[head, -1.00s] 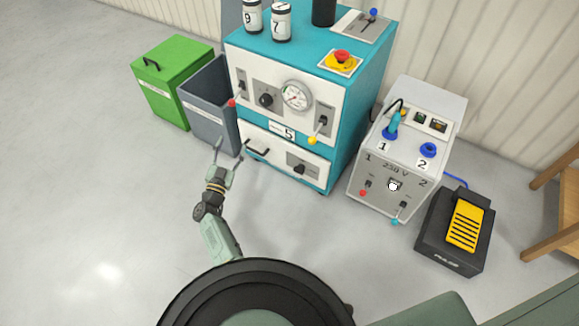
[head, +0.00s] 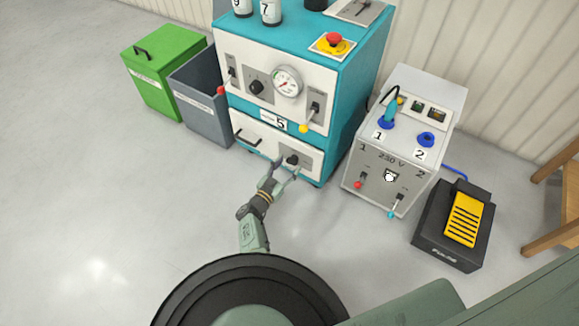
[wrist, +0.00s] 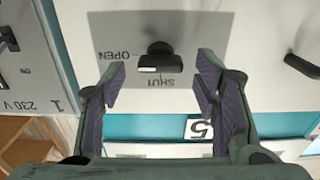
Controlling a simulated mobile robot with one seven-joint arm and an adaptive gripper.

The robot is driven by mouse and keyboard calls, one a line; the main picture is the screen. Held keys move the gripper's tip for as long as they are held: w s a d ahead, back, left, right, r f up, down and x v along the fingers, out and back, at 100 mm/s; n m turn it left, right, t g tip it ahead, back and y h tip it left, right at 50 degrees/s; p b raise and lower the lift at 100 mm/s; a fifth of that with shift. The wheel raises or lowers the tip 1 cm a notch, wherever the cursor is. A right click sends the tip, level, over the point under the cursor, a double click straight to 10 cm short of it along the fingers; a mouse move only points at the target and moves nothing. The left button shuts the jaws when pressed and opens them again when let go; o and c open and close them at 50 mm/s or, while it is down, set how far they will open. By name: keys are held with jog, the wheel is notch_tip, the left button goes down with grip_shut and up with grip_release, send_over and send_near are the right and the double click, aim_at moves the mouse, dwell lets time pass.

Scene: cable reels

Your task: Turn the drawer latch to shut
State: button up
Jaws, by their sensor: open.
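The drawer latch (head: 291,160) is a dark knob on a grey plate on the white drawer front (head: 262,143), low on the teal cabinet. In the wrist view the latch (wrist: 160,57) has a bar grip lying across the picture, its white mark toward the left, on the OPEN side. The SHUT label is below it in that view. My gripper (head: 285,170) is open in front of the latch. In the wrist view its fingers (wrist: 162,76) stand to either side of the knob, apart from it. The drawer looks closed.
The drawer handle (head: 246,137) is left of the latch. Above are levers, a gauge (head: 287,81) and a red button (head: 333,41). A grey 230 V box (head: 370,187) and a yellow pedal (head: 465,220) stand right. A grey bin (head: 205,100) and green bin (head: 150,65) stand left.

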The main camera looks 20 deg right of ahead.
jog(key=shift+x, duration=0.8)
jog(key=shift+c, duration=0.3)
jog(key=c, duration=1.1)
